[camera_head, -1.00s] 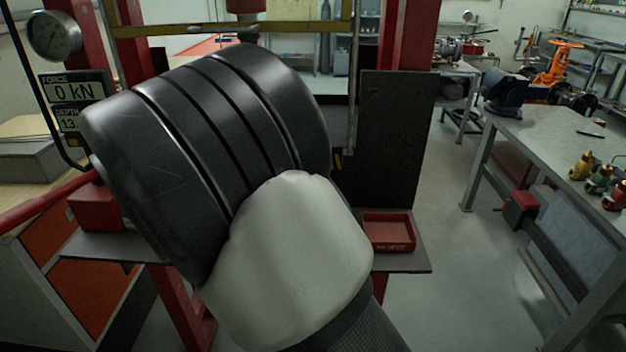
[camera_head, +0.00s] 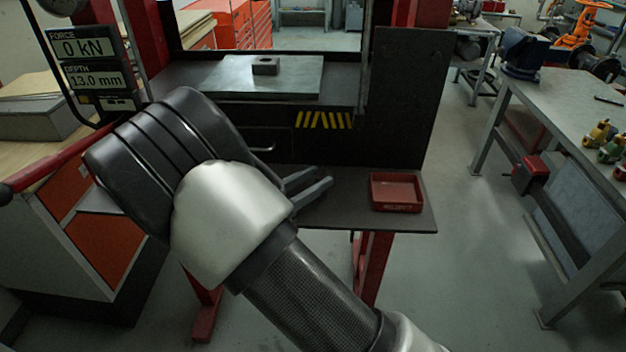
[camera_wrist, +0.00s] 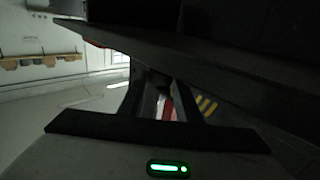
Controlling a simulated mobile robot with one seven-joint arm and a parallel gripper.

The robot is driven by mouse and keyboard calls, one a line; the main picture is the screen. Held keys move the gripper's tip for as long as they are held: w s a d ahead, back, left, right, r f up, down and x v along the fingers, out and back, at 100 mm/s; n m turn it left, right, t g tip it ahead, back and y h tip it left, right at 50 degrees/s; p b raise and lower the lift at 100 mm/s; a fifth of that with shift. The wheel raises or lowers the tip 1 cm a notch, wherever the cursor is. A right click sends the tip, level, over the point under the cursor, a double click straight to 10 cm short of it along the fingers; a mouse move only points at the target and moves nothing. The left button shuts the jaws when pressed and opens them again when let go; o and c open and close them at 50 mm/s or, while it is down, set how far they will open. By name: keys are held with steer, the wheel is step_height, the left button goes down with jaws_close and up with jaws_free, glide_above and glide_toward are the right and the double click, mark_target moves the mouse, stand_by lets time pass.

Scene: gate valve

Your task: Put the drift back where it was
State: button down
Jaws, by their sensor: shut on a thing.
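My gripper (camera_head: 325,184) reaches over the dark shelf (camera_head: 345,210) at the front of the press, to the left of the red tray. Its two fingers point to the right, apart from the tray. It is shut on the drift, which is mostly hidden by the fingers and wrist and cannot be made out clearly. In the wrist view, my gripper (camera_wrist: 160,82) shows its fingers narrowing towards a dim, dark spot. The red tray (camera_head: 397,207) is on the right part of the shelf and looks empty.
A steel plate (camera_head: 225,75) with a small block (camera_head: 266,66) lies on the press bed. A dark upright panel (camera_head: 410,100) stands behind the tray. A grey workbench (camera_head: 560,115) is at right. A gauge display (camera_head: 82,48) reads 0 kN, 13.0 mm.

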steer(key=shift+f+b, duration=0.15)
steer(key=shift+b, duration=0.2)
steer(key=c, duration=1.3)
jaws_free()
